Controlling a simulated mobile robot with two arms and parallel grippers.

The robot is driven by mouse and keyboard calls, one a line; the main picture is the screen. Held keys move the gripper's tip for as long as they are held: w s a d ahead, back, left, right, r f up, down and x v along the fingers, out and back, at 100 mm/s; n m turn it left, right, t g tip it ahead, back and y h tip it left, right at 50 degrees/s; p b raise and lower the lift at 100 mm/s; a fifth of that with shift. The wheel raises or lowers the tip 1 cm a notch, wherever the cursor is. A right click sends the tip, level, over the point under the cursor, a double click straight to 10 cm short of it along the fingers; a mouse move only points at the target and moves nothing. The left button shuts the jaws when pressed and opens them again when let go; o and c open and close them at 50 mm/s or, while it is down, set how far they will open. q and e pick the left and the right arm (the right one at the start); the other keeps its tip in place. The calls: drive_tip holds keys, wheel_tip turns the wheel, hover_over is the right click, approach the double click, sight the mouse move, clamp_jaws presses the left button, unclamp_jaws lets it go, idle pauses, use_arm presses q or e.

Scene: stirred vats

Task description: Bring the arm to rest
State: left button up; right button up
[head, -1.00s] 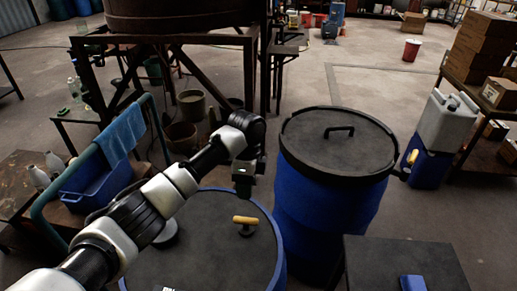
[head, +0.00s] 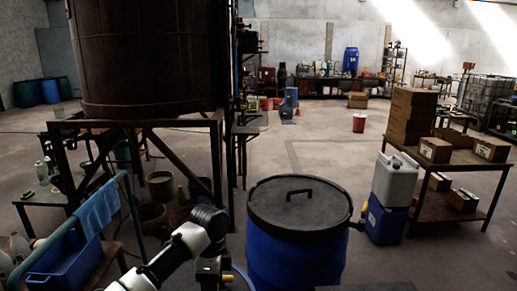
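My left arm comes in from the bottom left of the head view, white and black, with its wrist bent downward near the bottom middle. The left gripper (head: 208,278) is at the end of it, above a blue vat (head: 238,280) of which only a bit of rim shows at the bottom edge. Its fingers are too small and dark to read. A second blue vat (head: 292,255) with a closed black lid (head: 300,204) and a handle stands to the right of the gripper, apart from it. My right gripper does not show.
A blue crate (head: 66,268) and a light blue cloth (head: 97,208) on a rail are at the left. A large rusty tank (head: 150,55) on a frame stands behind. White and blue canisters (head: 395,180) and a shelf with boxes (head: 455,160) are at the right. Open floor lies beyond.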

use_arm(q)
drive_tip(key=s+d+f+n+t+h, duration=0.1)
drive_tip(key=s+d+f+n, duration=0.1)
drive_tip(key=s+f, duration=0.45)
drive_tip(key=s+d+f+n+t+h, duration=0.1)
drive_tip(key=s+d+f+n+h, duration=0.15)
drive_tip(key=s+f, duration=0.45)
drive_tip(key=s+a+r+n+t+y, duration=0.2)
drive_tip(key=s+a+n, duration=0.45)
drive_tip(key=s, duration=0.35)
drive_tip(key=s+a+r+n+t+y, duration=0.1)
drive_tip(key=s+a+n+t, duration=0.1)
drive_tip(key=s+a+n, duration=0.5)
drive_tip(key=s+f+m+g, duration=0.1)
drive_tip(key=s+f, duration=0.1)
drive_tip(key=f, duration=1.1)
drive_tip(key=s+f+m+g, duration=0.1)
drive_tip(key=s+f, duration=0.2)
drive_tip(key=f, duration=1.1)
drive_tip(key=s+a+f, duration=0.3)
drive_tip(key=s+f, duration=1.1)
drive_tip(key=s, duration=0.1)
drive_tip(key=shift+a+f+g, duration=0.15)
drive_tip(key=shift+f+g, duration=0.1)
drive_tip(key=shift+g, duration=0.15)
